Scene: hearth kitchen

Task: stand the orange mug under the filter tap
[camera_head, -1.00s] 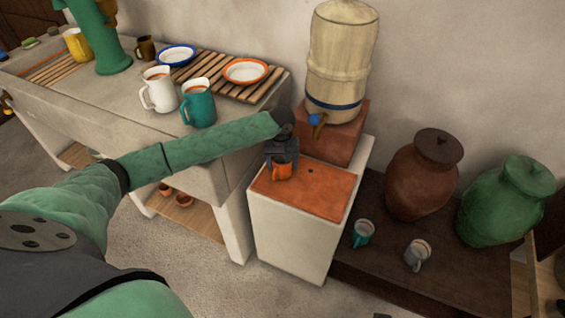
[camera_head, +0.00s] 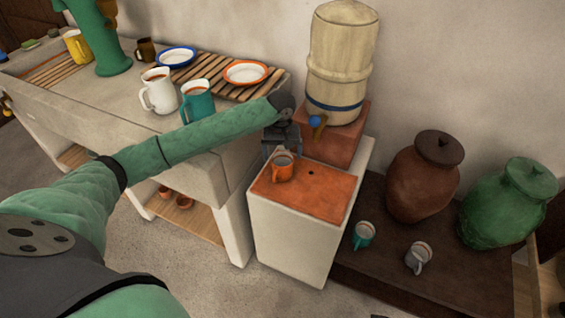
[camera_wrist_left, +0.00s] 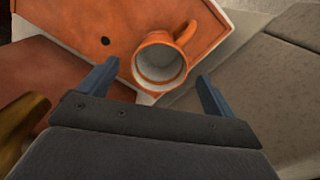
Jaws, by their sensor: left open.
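The orange mug (camera_head: 283,167) stands upright on the orange-topped white stand (camera_head: 328,190), near its left side. It also shows in the left wrist view (camera_wrist_left: 162,58), empty inside, with its handle to the upper right. The filter (camera_head: 338,60) is a tall cream vessel on a terracotta block (camera_head: 340,138), with a blue-ended tap (camera_head: 317,121) low on its front, behind and to the right of the mug. My left gripper (camera_head: 281,154) is open just behind the mug; in the left wrist view its fingers (camera_wrist_left: 155,90) are spread apart with the mug beyond their tips. My right gripper is not seen.
A stone counter (camera_head: 90,100) on the left holds a white jug (camera_head: 158,92), a teal jug (camera_head: 197,103) and plates on a slatted rack. A low dark shelf (camera_head: 385,245) on the right holds two cups and two lidded jars. The stand's right half is clear.

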